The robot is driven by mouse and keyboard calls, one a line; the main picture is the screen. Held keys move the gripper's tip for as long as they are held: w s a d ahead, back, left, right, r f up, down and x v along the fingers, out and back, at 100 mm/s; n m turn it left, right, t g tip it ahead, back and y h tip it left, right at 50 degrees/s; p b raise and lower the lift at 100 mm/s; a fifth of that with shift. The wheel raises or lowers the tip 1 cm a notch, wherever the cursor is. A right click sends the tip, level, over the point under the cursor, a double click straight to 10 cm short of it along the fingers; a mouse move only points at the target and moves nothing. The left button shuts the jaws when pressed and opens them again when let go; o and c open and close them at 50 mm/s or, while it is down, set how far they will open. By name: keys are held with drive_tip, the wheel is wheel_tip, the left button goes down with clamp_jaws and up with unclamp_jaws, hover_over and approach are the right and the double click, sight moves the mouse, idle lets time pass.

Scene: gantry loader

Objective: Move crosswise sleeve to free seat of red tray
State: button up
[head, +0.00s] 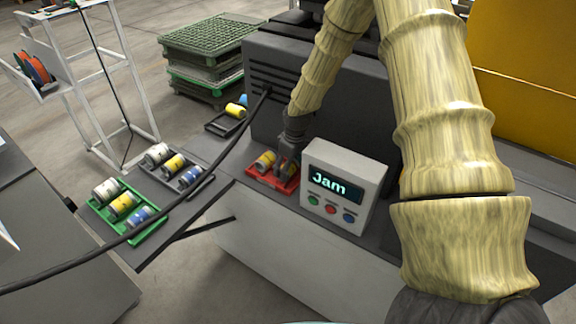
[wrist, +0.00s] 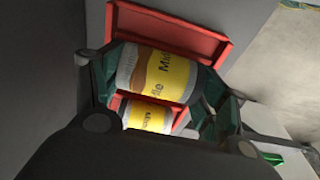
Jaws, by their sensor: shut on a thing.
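The red tray (head: 273,184) sits on the grey machine ledge, left of the control box; its red wall (wrist: 195,32) shows in the wrist view. My gripper (head: 288,160) is down at the tray. In the wrist view its fingers are shut on a yellow, white and brown sleeve (wrist: 160,73), lying across between the green finger pads. A second yellow and white sleeve (wrist: 148,116) lies beyond it in the tray, partly hidden. In the head view a yellow sleeve (head: 265,160) shows left of the fingers. I cannot tell whether the held sleeve touches the tray floor.
The control box (head: 345,186) reads "Jam" and stands close right of the tray. A dark tray (head: 205,188) and a green tray (head: 160,222) to the left hold several sleeves. A black tray (head: 217,127) with sleeves is behind. A dark cable crosses the ledge.

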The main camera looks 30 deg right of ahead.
drive_tip(key=shift+f, duration=0.1)
drive_tip(key=o, duration=1.4)
drive_tip(key=r+p, duration=0.1)
drive_tip(key=r, duration=0.5)
drive_tip(key=s+r+p, duration=0.1)
drive_tip(key=r+p, duration=0.1)
drive_tip(key=r, duration=0.4)
drive_tip(key=r+p, duration=0.2)
drive_tip(key=r, duration=0.3)
drive_tip(key=shift+s+d+r, duration=0.35)
drive_tip(key=shift+r, duration=0.05)
